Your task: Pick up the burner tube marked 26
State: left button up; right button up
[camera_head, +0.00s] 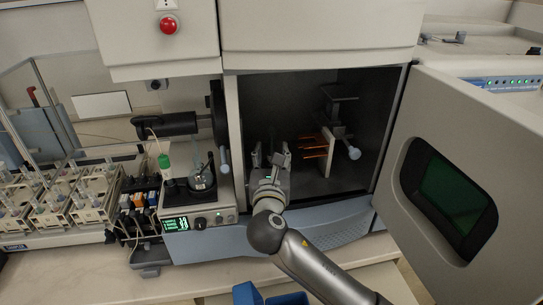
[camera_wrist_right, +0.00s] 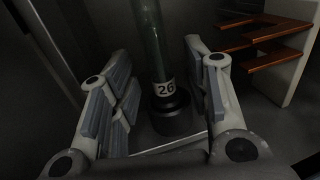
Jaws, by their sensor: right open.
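The burner tube marked 26 (camera_wrist_right: 165,88) stands upright in a dark round base in the right wrist view, a clear greenish tube with a white label. My right gripper (camera_wrist_right: 158,85) is open, with one finger on each side of the tube. The tube is between the fingers, and I see gaps to both of them. In the head view my right gripper (camera_head: 268,165) is inside the dark chamber at its left side, and the tube cannot be made out there. My left gripper is not in view.
The chamber door (camera_head: 470,170) stands open to the right. Orange-brown plates (camera_head: 315,146) on a pale support are right of the gripper inside the chamber. A control unit (camera_head: 198,220) with glassware stands left of the opening. A blue bin (camera_head: 268,294) is at the bottom front.

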jog(key=shift+w+d+r, duration=0.1)
jog(key=shift+w, duration=1.2)
jog(key=shift+c, duration=1.2)
grip_shut()
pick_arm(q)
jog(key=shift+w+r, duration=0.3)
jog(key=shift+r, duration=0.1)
